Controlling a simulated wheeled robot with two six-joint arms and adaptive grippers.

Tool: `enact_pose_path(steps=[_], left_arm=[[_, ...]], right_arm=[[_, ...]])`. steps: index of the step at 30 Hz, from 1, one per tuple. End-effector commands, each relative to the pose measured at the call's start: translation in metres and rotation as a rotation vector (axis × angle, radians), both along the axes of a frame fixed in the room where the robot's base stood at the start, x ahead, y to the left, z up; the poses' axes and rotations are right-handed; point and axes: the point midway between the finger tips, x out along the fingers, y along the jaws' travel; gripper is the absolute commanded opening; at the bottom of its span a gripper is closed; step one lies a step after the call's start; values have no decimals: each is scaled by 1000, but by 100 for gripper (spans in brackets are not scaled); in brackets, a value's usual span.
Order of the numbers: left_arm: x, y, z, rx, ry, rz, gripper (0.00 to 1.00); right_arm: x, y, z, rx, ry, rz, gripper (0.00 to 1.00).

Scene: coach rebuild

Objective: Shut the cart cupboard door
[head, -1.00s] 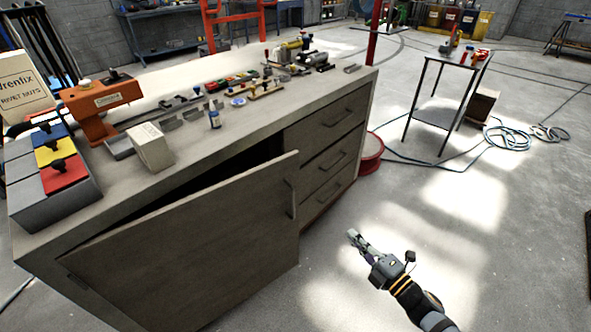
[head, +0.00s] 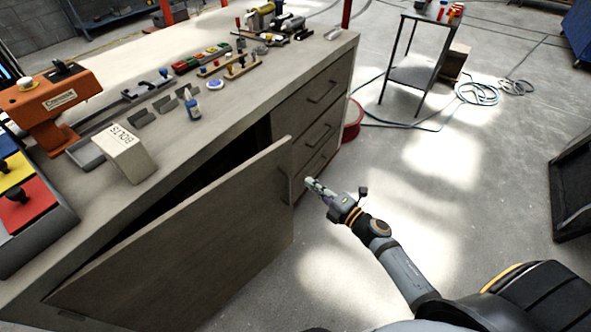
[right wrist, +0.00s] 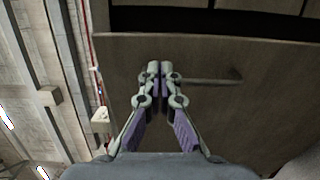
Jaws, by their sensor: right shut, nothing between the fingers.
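The cart cupboard door (head: 205,235) stands ajar, its free right edge swung out from the cart (head: 262,85). A dark gap shows above it. Its bar handle (head: 283,184) is near the free edge. My right gripper (head: 310,183) is shut and empty, just right of the door's free edge and handle in the head view. In the right wrist view the closed fingertips (right wrist: 160,66) point at the door's face (right wrist: 200,55), with the handle (right wrist: 215,77) just right of them. I cannot tell whether they touch the door. My left gripper is out of view.
Drawers (head: 318,100) sit right of the cupboard. The cart top holds a bolts box (head: 124,150), an orange tool (head: 55,100) and small parts. A red reel (head: 352,118) stands behind the cart's right end. A small table (head: 420,45) stands farther back.

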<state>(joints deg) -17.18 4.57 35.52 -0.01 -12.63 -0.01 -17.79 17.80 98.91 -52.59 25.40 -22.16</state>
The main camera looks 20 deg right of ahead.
Motion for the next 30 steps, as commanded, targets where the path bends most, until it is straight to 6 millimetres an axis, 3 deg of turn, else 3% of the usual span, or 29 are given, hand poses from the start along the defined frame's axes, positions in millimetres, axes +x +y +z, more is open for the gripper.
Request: enact_pose_path(steps=[6, 12, 30], left_arm=[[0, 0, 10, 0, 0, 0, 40], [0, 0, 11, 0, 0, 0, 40], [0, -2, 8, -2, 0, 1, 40]], right_arm=[[40, 21, 3, 3, -2, 0, 0], [60, 31, 1, 1, 0, 1, 0], [72, 28, 0, -2, -2, 20, 0]])
